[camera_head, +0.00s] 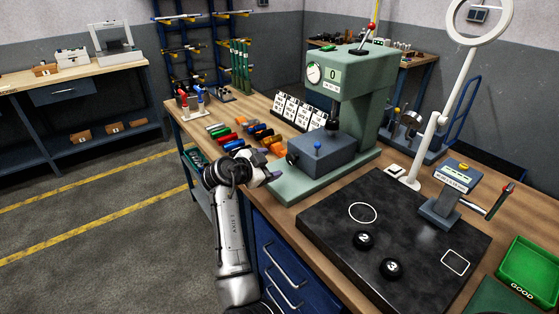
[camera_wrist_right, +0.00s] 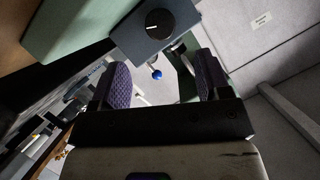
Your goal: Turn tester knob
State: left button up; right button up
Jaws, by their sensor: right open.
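The tester (camera_head: 358,88) is a green machine with a round dial and a display reading 0. A blue-grey block (camera_head: 325,157) sits on its base. A black round knob (camera_head: 292,158) is on the block's side facing my gripper. In the right wrist view the knob (camera_wrist_right: 160,23) has a white mark and lies beyond the fingertips, near the top. A blue ball (camera_head: 317,146) stands out from the block. My right gripper (camera_head: 268,168) is open and empty, just left of the knob and apart from it. Its purple finger pads (camera_wrist_right: 118,86) show in the wrist view. My left gripper is out of view.
Several coloured pieces (camera_head: 250,130) lie on the bench left of the tester, before a white numbered rack (camera_head: 290,112). A dark plate (camera_head: 400,260) with two black balls is at the front right. A lamp (camera_head: 432,130) and green GOOD bin (camera_head: 530,270) stand right.

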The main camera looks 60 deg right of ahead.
aim_at(290, 159)
jog(key=shift+v, duration=2.15)
jog(key=b+x, duration=1)
jog(key=x, duration=0.2)
jog(key=shift+s+d+r+b, duration=0.1)
jog(key=shift+d+b, duration=0.05)
jog(key=shift+b, duration=0.25)
jog(key=shift+s+d, duration=0.15)
jog(key=shift+d, duration=0.6)
